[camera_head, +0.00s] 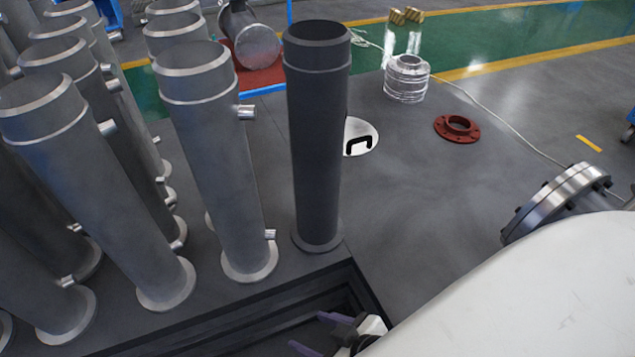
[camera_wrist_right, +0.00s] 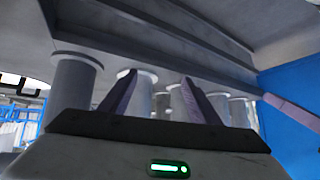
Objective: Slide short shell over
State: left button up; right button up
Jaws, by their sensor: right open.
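A dark, smooth, flanged shell (camera_head: 318,150) stands upright at the centre of the head view, apart from the grey ones. A lighter grey shell (camera_head: 213,160) with small side nozzles stands to its left. I cannot tell which is the short shell. My right gripper (camera_head: 318,333) is low at the bottom of the head view, in front of the dark shell's foot and apart from it. Its two purple fingers are spread and empty in the right wrist view (camera_wrist_right: 158,78), with flanged shell ends beyond them. My left gripper is not in view.
Several more grey shells crowd the left. A dark stepped recess (camera_head: 260,325) lies in front. A white disc with black handle (camera_head: 360,137), a silver ringed part (camera_head: 407,80), a red flange (camera_head: 457,128) and a bolted flange (camera_head: 555,203) are to the right, with clear grey surface between.

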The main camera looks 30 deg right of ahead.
aim_at(316, 58)
jog(key=u, duration=1.5)
jog(key=i, duration=0.65)
jog(key=z, duration=2)
